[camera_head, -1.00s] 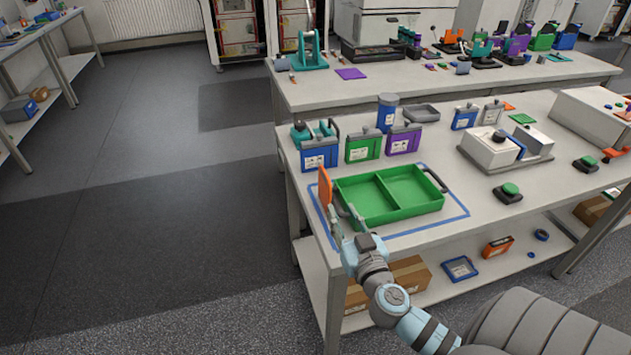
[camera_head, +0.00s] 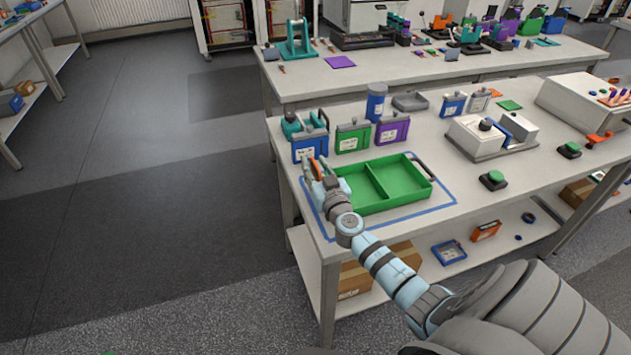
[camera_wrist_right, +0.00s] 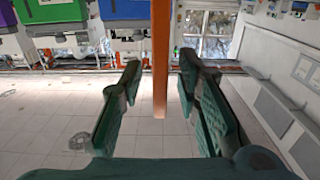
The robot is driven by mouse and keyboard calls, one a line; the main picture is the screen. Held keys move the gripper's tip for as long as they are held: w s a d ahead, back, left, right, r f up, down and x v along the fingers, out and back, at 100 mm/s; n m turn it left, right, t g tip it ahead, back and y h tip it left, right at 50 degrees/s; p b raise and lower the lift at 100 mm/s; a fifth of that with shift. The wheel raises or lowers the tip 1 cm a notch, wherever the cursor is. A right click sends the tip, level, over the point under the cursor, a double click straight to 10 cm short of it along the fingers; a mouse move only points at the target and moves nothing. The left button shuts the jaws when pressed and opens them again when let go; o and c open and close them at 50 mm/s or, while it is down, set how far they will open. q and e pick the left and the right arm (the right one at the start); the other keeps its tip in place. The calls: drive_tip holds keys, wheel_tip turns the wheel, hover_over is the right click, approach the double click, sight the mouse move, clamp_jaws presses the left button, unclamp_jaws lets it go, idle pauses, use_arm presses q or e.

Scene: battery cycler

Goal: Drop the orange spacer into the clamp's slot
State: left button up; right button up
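The orange spacer (camera_head: 314,168) stands upright at the left end of the near table, beside the green tray. Its lower part is hidden behind my right gripper (camera_head: 320,176). In the right wrist view the spacer (camera_wrist_right: 160,55) shows edge-on as a narrow strip between the two fingers of the right gripper (camera_wrist_right: 160,75). The fingers are open, with a gap on each side of it. A teal device (camera_head: 304,122), perhaps the clamp, stands at the table's left back corner, partly hidden by a blue pack. Its slot cannot be made out. My left gripper is not in view.
The green two-part tray (camera_head: 395,203) lies inside a blue tape outline. Blue (camera_head: 310,148), green (camera_head: 352,137) and purple packs (camera_head: 392,130) stand behind it, with a blue cylinder (camera_head: 376,103). A white device (camera_head: 477,140) stands to the right.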

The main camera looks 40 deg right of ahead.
clamp_jaws()
wheel_tip(320, 180, up, 20)
drive_tip(key=p, duration=0.8)
drive_tip(key=a+r+n+t+y, duration=0.1)
drive_tip(key=a+r+n+y, duration=0.3)
drive_tip(key=a, duration=0.3)
drive_tip(key=s+a+f+n+g+y+b, duration=0.1)
drive_tip(key=s+a+f+n+y+b, duration=0.1)
drive_tip(key=s+a+y, duration=0.45)
drive_tip(key=s+a+f+n+g+y+b, duration=0.1)
drive_tip(key=s+a+f+n+y+b, duration=0.15)
drive_tip(key=s+a, duration=0.6)
drive_tip(key=s+a+f+n+y+b, duration=0.1)
drive_tip(key=s+a+f, duration=0.1)
drive_tip(key=s+f, duration=0.3)
drive_tip(key=shift+f+y, duration=0.3)
drive_tip(key=shift+f, duration=0.3)
